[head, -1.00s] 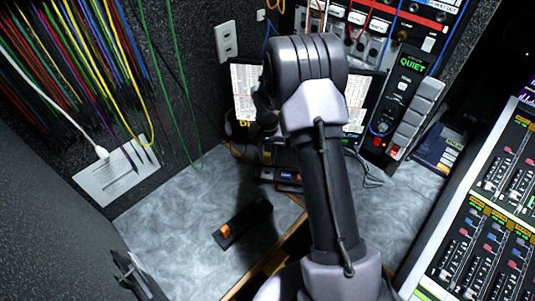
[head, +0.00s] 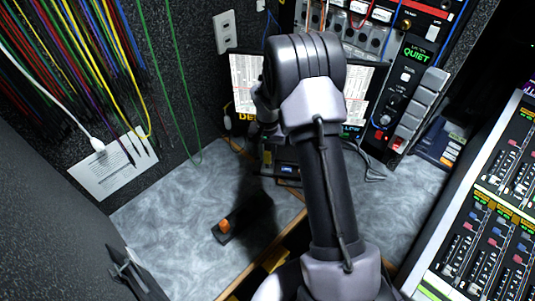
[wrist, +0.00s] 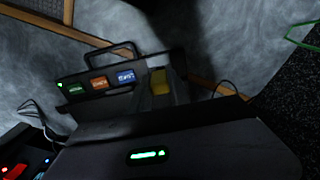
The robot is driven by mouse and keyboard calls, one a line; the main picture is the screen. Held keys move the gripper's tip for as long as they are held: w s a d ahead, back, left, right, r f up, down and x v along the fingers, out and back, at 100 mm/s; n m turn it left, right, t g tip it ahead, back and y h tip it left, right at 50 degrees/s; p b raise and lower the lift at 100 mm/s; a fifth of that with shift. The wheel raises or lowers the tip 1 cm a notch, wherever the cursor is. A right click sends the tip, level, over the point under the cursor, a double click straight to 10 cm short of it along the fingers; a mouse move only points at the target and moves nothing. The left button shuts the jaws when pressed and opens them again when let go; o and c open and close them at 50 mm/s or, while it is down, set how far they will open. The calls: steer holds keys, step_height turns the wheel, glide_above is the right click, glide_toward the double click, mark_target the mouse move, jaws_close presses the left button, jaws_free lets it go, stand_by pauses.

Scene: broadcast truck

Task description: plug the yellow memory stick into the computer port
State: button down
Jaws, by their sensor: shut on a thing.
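The yellow memory stick (wrist: 160,82) shows in the wrist view between grey finger parts of my gripper (wrist: 170,80). My gripper is shut on it. The stick is at the right end of a dark holder (wrist: 88,73) with green, orange and blue labelled pieces; I cannot tell whether it sits in the holder or is above it. In the head view my gripper (head: 266,138) hangs left of my forearm, over the holder and in front of a lit screen (head: 245,88). The computer port cannot be made out.
A dark bar with an orange piece (head: 225,226) lies on the grey table, in shadow. A dark casing with a green light (wrist: 150,155) fills the wrist view's bottom. Cables hang at left; a button panel (head: 405,100) and mixer (head: 490,220) stand at right.

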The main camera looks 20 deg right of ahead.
mark_target(267, 153)
steer(key=shift+f+b, duration=1.1)
steer(key=shift+f, duration=0.3)
stand_by(0.5)
steer(key=c, duration=1.1)
jaws_free()
steer(key=shift+c, duration=0.2)
steer(key=shift+r, duration=0.1)
step_height(267, 153, up, 17)
steer(key=p, duration=0.6)
steer(key=shift+r+p, duration=0.15)
steer(key=shift+p, duration=0.2)
